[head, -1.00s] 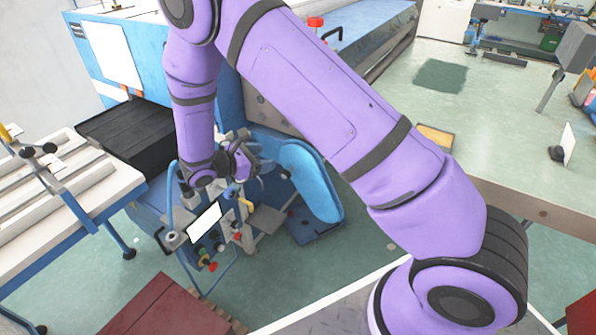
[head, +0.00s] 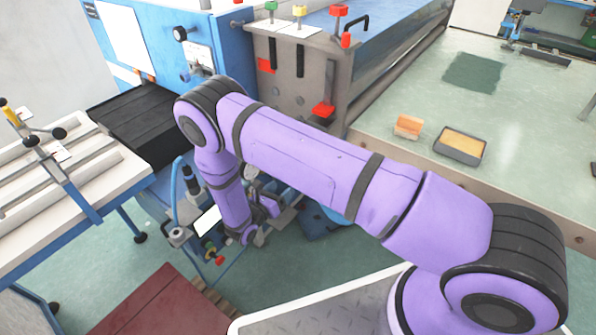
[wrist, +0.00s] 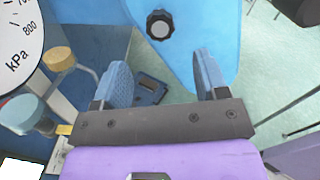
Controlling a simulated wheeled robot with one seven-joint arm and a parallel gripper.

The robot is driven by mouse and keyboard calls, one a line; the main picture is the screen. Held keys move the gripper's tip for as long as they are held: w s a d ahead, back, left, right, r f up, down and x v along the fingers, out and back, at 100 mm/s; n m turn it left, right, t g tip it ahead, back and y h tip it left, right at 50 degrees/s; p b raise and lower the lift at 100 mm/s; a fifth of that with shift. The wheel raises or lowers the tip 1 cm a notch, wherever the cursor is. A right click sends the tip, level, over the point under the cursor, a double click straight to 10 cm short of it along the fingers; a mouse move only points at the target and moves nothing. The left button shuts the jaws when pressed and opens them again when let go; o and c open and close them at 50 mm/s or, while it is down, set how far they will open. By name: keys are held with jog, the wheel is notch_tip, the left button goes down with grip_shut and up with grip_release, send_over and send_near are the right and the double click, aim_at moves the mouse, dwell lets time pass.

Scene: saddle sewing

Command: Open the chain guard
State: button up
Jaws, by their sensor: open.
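A blue rounded panel, which looks like the chain guard (wrist: 190,40), fills the upper middle of the wrist view. A black knob (wrist: 160,25) sits on its face. In the head view only a small blue part of the guard (head: 334,215) shows below my arm; the rest is hidden. My gripper (wrist: 160,65) is open and empty, its two blue ribbed fingers apart and pointing toward the guard's lower part below the knob. I cannot tell whether the fingers touch the guard. In the head view my gripper (head: 265,207) is low beside the machine, partly hidden.
A pressure gauge (wrist: 18,38) and round knobs (wrist: 57,60) stand close on the left in the wrist view. The machine's grey control block (head: 295,75) is behind my arm. A white slatted table (head: 60,185) is at left, and a dark red mat (head: 155,300) lies on the floor.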

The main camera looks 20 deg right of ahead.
jog(key=x, duration=0.9)
jog(key=shift+w+d, duration=0.2)
jog(key=shift+d, duration=0.05)
